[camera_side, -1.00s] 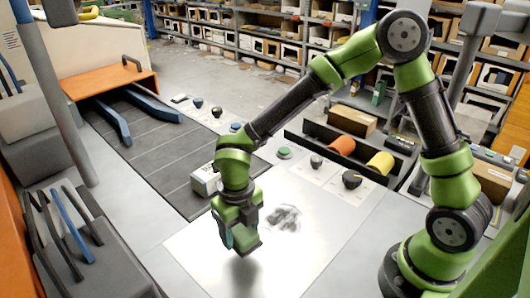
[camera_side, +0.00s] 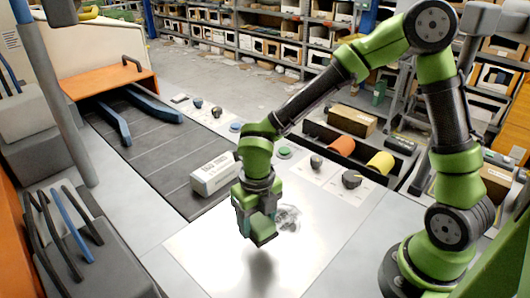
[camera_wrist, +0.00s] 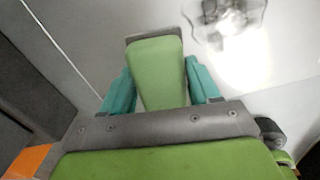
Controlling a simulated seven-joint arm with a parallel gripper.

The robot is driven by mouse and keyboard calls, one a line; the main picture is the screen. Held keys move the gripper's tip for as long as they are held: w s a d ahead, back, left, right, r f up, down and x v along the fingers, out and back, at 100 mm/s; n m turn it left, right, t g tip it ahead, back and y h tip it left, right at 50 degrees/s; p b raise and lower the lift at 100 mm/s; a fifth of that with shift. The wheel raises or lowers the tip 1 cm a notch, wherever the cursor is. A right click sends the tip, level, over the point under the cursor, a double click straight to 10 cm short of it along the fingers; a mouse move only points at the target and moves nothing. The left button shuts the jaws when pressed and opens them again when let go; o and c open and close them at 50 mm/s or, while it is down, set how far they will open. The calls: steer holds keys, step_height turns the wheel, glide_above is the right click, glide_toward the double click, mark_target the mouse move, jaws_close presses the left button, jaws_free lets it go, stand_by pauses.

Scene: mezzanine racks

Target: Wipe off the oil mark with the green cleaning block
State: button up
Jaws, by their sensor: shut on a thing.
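The green cleaning block (camera_wrist: 157,70) has a grey far end and sits between the teal fingers of my gripper (camera_wrist: 160,85) in the wrist view. My gripper (camera_side: 252,225) is shut on it and also shows in the side view, above the pale shiny plate (camera_side: 205,265). A shadow lies on the plate below. The oil mark (camera_side: 288,217) is a dark grey smear on the plate, just right of my gripper. It also shows at the upper right of the wrist view (camera_wrist: 232,22). The gripper partly overlaps its left edge in the side view.
A white box (camera_side: 213,175) lies on the dark conveyor (camera_side: 160,150) behind my gripper. Knobs and a green button (camera_side: 284,152) stand beyond the plate. A dark tray holds an orange roll (camera_side: 341,145) and a yellow roll (camera_side: 381,162). The plate's front is clear.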

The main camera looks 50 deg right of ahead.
mark_target(296, 205)
steer(key=d+r, duration=0.2)
steer(key=d, duration=0.3)
steer(key=shift+n, duration=0.4)
steer(key=shift+s+a+f, duration=0.15)
steer(key=shift+f, duration=0.9)
steer(key=shift+s+a+f, duration=0.1)
steer(key=shift+s+f, duration=0.1)
steer(key=shift+f, duration=0.8)
steer(key=shift+s+a+f, duration=0.15)
steer(key=shift+f, duration=0.9)
steer(key=shift+d+f, duration=0.2)
steer(key=shift+f, duration=0.7)
steer(key=shift+d, duration=0.8)
steer(key=shift+c, duration=0.9)
steer(key=shift+d+f, duration=0.1)
steer(key=shift+d, duration=4.85)
steer(key=shift+a, duration=5.8)
steer(key=shift+w+a, duration=0.2)
steer(key=shift+a, duration=0.05)
steer(key=shift+w, duration=0.75)
steer(key=shift+w+d, duration=0.4)
steer(key=shift+d, duration=5.8)
steer(key=shift+a, duration=6.15)
steer(key=shift+r, duration=0.4)
step_height(296, 205, up, 8)
steer(key=shift+f, duration=0.25)
